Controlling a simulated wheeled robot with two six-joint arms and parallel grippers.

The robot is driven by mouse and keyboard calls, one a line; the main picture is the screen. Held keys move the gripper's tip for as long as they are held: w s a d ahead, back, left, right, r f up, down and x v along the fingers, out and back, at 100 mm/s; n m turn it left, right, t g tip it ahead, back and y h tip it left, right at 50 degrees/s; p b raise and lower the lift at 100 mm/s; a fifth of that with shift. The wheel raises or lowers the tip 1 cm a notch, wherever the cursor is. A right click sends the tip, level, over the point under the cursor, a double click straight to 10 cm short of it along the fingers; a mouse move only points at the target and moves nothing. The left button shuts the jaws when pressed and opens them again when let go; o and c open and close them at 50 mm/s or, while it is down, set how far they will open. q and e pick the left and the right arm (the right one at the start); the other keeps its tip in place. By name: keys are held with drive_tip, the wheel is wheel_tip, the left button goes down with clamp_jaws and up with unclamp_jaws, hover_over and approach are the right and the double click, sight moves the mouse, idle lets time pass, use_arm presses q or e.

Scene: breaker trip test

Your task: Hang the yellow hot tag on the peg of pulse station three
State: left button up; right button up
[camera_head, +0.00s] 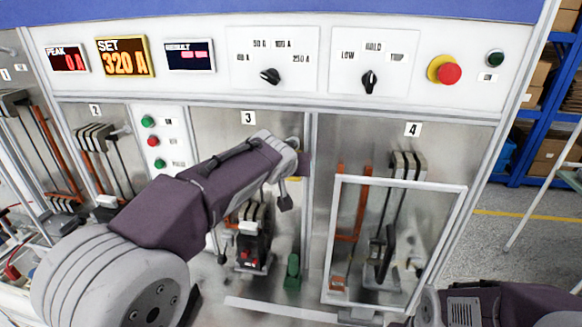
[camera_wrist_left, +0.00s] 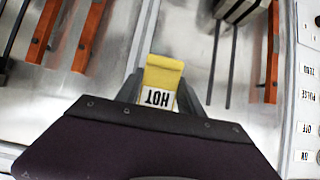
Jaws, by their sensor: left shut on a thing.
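The yellow hot tag (camera_wrist_left: 164,72) shows in the left wrist view with its black HOT lettering upside down. My left gripper (camera_wrist_left: 160,92) is shut on it, a finger at each side. In the head view my left arm reaches across station three, marked by its number plate (camera_head: 248,117), and my left gripper (camera_head: 294,182) is at that bay's right side. Only a small yellow bit of the tag shows there. I cannot make out the peg of station three in either view; my arm covers part of that bay.
A breaker (camera_head: 252,248) and a green part (camera_head: 292,272) stand low in station three. A framed clear guard (camera_head: 398,184) stands in front of station four. A control panel (camera_head: 275,68) with knobs and a red emergency button (camera_head: 449,73) runs above the bays.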

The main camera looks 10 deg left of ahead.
idle(0.3)
use_arm(q)
drive_tip(key=o, duration=1.4)
